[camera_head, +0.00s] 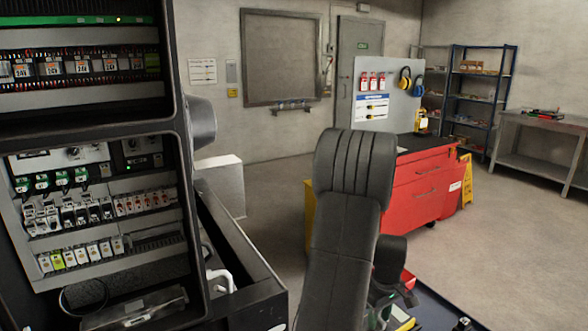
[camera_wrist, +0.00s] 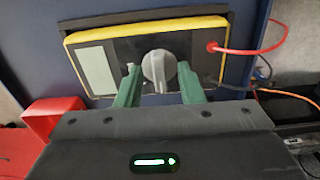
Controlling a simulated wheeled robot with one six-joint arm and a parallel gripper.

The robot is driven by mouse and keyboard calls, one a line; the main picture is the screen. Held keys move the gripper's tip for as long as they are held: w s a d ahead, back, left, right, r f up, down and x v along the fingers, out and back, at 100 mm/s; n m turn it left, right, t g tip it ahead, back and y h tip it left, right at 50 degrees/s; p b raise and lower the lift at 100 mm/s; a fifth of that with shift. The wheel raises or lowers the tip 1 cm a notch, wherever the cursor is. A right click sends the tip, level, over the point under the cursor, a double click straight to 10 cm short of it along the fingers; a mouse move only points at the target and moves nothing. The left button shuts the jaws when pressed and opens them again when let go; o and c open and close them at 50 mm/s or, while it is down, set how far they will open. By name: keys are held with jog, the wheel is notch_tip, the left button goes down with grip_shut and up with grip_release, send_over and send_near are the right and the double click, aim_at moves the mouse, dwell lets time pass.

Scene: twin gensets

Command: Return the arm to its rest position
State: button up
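My arm rises large in the middle of the head view and folds down toward the front. My gripper (camera_wrist: 157,77) shows in the wrist view as two green fingers spread apart. Nothing is held between them. Beyond the fingertips lies a yellow-edged meter (camera_wrist: 120,52) with a grey dial (camera_wrist: 159,68) and a pale display. The dial appears in the gap between the fingers, and I cannot tell how far it is from them.
An open electrical cabinet (camera_head: 90,190) stands close on the left. A red tool cabinet (camera_head: 420,190) is behind the arm. A workbench (camera_head: 540,150) stands far right, with open floor before it.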

notch_tip(320, 180, up, 14)
notch_tip(320, 180, down, 14)
jog(key=shift+r, duration=0.25)
jog(key=shift+f, duration=0.2)
jog(key=m+p, duration=0.2)
jog(key=m, duration=0.5)
jog(key=shift+p, duration=0.35)
jog(key=shift+m+p, duration=0.35)
jog(key=shift+m, duration=0.35)
jog(key=shift+r+m, duration=0.3)
jog(key=shift+r, duration=0.05)
notch_tip(320, 180, up, 11)
jog(key=shift+b, duration=0.45)
